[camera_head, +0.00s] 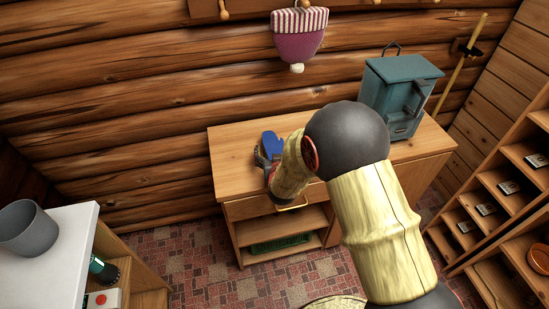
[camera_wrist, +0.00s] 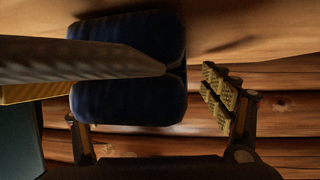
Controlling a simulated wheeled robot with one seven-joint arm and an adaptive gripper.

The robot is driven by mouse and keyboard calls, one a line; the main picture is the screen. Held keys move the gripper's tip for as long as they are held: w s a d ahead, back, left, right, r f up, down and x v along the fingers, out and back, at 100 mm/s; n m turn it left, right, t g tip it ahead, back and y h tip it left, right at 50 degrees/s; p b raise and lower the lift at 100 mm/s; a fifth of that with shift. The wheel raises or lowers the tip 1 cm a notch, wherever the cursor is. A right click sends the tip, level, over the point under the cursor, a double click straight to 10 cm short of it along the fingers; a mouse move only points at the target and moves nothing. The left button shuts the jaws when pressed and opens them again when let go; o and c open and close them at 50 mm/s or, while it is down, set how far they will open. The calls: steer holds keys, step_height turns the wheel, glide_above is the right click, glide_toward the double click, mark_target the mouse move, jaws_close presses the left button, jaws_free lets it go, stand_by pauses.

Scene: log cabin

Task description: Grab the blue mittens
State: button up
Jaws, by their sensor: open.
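The blue mittens (camera_head: 272,143) lie on the wooden cabinet's top, near its left end. My gripper (camera_head: 262,160) is right at them, mostly hidden behind my own arm in the head view. In the wrist view the mittens (camera_wrist: 128,108) fill the space between the fingers of my gripper (camera_wrist: 155,98). The right finger with its ridged pads stands a little apart from the mittens. The left finger is largely hidden behind them. The jaws are open. A long grey shape crosses in front of the mittens; I cannot tell what it is.
The wooden cabinet (camera_head: 232,165) stands against the log wall. A teal box (camera_head: 398,90) stands on its right part. A pink knit hat (camera_head: 298,40) hangs above. A white-topped unit with a grey bucket (camera_head: 28,228) is at left, a shelf rack (camera_head: 500,205) at right.

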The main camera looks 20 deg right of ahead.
steer(key=shift+c, duration=0.3)
steer(key=shift+c, duration=1.3)
steer(key=c, duration=1)
